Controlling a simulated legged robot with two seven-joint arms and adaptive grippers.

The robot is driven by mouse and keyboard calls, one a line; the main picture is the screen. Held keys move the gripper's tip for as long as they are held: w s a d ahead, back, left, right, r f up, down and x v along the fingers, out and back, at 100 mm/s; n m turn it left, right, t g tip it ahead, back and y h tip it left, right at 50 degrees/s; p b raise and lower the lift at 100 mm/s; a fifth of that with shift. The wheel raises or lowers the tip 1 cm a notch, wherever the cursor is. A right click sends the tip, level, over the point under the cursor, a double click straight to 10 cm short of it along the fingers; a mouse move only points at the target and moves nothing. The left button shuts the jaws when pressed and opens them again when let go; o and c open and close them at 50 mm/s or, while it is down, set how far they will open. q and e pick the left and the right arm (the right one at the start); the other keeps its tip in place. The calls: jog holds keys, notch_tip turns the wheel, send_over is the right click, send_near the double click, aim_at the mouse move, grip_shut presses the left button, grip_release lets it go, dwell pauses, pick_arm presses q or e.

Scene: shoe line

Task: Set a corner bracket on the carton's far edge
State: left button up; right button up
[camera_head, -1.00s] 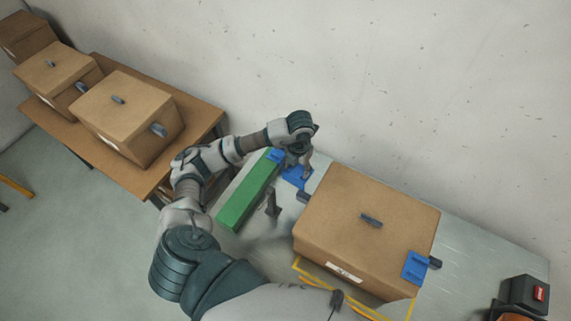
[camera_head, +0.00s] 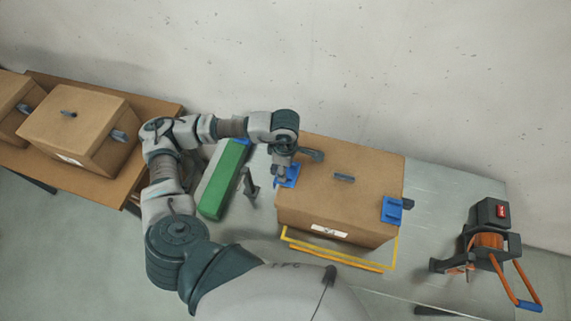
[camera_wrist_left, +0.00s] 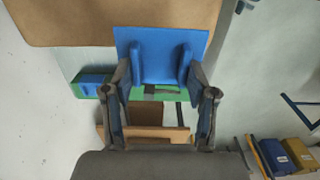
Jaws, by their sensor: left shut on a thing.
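The closed brown carton (camera_head: 330,195) stands on the grey table, with a dark handle on its lid. My left gripper (camera_head: 283,168) is shut on a blue corner bracket (camera_head: 289,181), at the carton's left side in the head view. In the left wrist view the bracket (camera_wrist_left: 160,50) sits upright between the fingers of the gripper (camera_wrist_left: 162,92), and the carton (camera_wrist_left: 110,18) lies beyond it. Whether the bracket touches the carton I cannot tell. Another blue bracket (camera_head: 393,211) sits on the carton's right edge. My right gripper is out of view.
A long green holder (camera_head: 222,182) lies left of the carton, with blue at its far end. A strapping tool (camera_head: 487,235) with orange handles stands at the right. Yellow lines (camera_head: 335,253) mark the table before the carton. More cartons (camera_head: 80,125) stand on a wooden table at the left.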

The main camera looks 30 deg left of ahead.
pick_arm(q)
notch_tip(320, 180, down, 6)
jog(key=b, duration=0.4)
jog(key=shift+d+r, duration=0.1)
jog(key=shift+f+b, duration=0.55)
jog(key=shift+b, duration=0.3)
jog(key=shift+s+b, duration=0.1)
jog(key=shift+b, duration=0.2)
jog(key=shift+f+b, duration=0.35)
jog(key=shift+b, duration=0.6)
dwell(0.8)
jog(key=o, duration=1.5)
jog(key=shift+r, duration=0.1)
